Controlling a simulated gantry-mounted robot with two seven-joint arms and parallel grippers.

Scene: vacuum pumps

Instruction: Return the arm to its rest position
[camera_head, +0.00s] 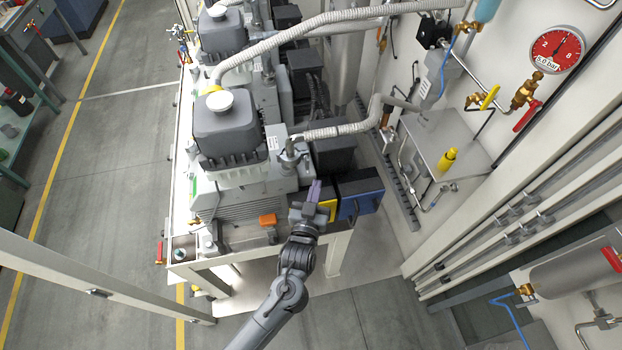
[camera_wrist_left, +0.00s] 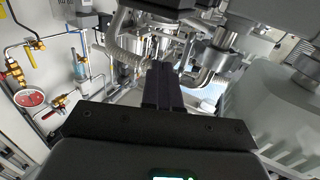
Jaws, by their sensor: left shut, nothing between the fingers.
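My left arm reaches up from the bottom of the head view. Its gripper (camera_head: 314,188) is over the front end of the nearest vacuum pump (camera_head: 232,125), close to a blue box (camera_head: 359,190). In the left wrist view the two dark fingers (camera_wrist_left: 163,80) are together with nothing between them. I cannot tell whether the fingertips touch anything. Beyond them in that view are a ribbed hose (camera_wrist_left: 122,42) and bare metal pipework (camera_wrist_left: 205,70). My right gripper is not in view.
Several pumps stand in a row on a pale frame (camera_head: 205,262). A ribbed hose (camera_head: 345,130) runs above the nearest pump's right side. A pressure gauge (camera_head: 556,49) and valves are on the right wall panel. Open floor (camera_head: 110,170) lies to the left.

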